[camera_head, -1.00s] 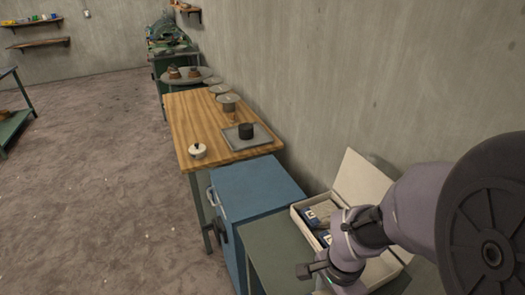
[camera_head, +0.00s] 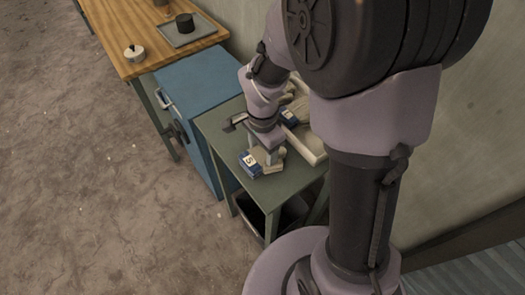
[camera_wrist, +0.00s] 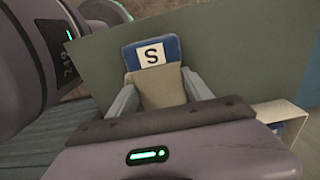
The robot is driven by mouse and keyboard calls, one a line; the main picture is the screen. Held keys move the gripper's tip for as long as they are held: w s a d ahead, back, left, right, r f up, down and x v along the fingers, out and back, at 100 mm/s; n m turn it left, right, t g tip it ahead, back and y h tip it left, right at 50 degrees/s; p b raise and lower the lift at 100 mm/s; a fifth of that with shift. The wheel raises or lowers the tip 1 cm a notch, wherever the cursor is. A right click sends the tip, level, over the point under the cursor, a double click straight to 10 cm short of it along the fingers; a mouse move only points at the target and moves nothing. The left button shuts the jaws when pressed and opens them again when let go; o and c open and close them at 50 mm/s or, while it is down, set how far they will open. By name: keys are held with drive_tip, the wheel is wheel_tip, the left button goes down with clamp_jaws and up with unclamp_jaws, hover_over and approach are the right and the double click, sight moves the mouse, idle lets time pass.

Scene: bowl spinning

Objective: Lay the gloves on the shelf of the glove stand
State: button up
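A pair of pale work gloves with a blue cuff and a white "S" label (camera_wrist: 152,54) is between the two fingers of my gripper (camera_wrist: 160,92) in the wrist view. The fingers touch both sides, so my gripper looks shut on the gloves. In the head view the gloves (camera_head: 250,164) are at my gripper (camera_head: 266,155), over the front part of the green table. I cannot tell whether they touch the tabletop. More gloves with a blue cuff (camera_head: 290,117) lie in the open box (camera_head: 314,152) behind. I cannot make out a glove stand.
The green table (camera_head: 288,188) has bare top around the gloves. A dark bin (camera_head: 290,214) is beneath it. A blue cabinet (camera_head: 190,85) and a wooden table (camera_head: 120,35) adjoin on the left. The wall closes off the back.

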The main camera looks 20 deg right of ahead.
sight(262, 154)
drive_tip(key=shift+o, duration=0.9)
drive_tip(key=shift+r, duration=0.1)
wheel_tip(262, 154, up, 14)
drive_tip(key=p, duration=0.5)
drive_tip(key=s+a+r+n+t+y, duration=0.1)
drive_tip(key=s+a+r+n+t, duration=0.1)
drive_tip(key=s+r+n, duration=0.3)
drive_tip(key=s+a+r+n+t+y, duration=0.1)
drive_tip(key=s+a+r+n+t, duration=0.1)
drive_tip(key=s+r+n, duration=0.3)
drive_tip(key=s+t, duration=0.1)
drive_tip(key=s, duration=0.1)
drive_tip(key=shift+s+t, duration=0.4)
